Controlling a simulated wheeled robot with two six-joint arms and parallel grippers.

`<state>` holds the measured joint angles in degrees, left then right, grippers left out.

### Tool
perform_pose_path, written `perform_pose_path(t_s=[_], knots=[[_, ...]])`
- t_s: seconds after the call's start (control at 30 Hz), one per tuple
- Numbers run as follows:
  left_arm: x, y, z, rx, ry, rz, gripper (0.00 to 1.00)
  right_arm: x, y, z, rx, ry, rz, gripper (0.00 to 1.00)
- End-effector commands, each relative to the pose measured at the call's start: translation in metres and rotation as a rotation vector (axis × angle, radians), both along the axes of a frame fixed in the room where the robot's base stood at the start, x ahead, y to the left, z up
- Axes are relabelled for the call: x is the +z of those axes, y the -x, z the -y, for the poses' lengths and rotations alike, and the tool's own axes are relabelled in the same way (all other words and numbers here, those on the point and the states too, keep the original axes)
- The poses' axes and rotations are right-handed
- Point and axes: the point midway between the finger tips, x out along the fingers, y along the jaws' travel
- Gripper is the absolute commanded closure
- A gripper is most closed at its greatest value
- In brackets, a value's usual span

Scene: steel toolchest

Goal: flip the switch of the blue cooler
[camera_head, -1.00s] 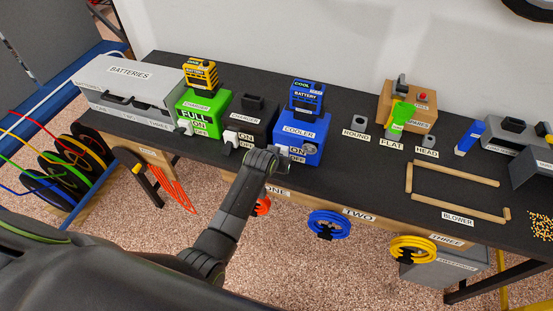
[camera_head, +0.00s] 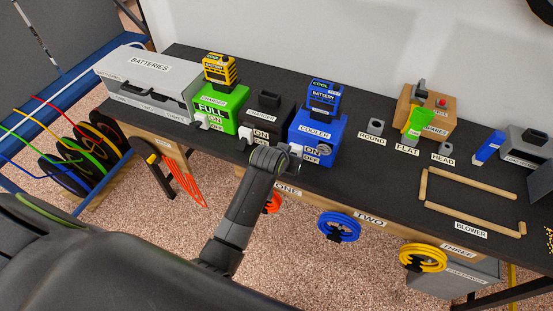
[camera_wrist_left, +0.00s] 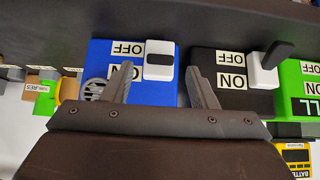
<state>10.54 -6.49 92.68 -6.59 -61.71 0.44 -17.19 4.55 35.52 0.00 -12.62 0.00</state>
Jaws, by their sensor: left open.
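The blue cooler (camera_head: 317,139) stands on the dark bench with a blue and black battery (camera_head: 324,97) on top. It also shows in the left wrist view (camera_wrist_left: 135,88), where the scene is upside down. Its white switch (camera_wrist_left: 158,66) has a dark slot and sits by the ON and OFF labels. My left gripper (camera_wrist_left: 160,80) is open and empty, its fingers in front of the cooler's face, to either side of the switch in the picture. I cannot tell whether they touch anything. My right gripper is out of view.
A black charger (camera_head: 267,122) with its own switch (camera_wrist_left: 263,70) stands close beside the cooler, and a green charger (camera_head: 219,110) beyond it. A grey batteries case (camera_head: 150,80) is at the left. Cable coils (camera_head: 339,227) hang below the bench edge.

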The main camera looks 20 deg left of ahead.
Motion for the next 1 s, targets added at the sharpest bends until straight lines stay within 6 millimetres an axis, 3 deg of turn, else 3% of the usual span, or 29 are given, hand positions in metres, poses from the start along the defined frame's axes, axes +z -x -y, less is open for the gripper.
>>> perform_pose_path(t_s=[0.63,1.0], knots=[[0.076,0.066,-0.002,0.001,0.001,0.002,0.47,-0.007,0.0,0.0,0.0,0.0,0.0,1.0],[0.091,0.08,-0.003,0.0,0.0,-0.001,0.47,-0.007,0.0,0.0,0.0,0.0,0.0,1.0]])
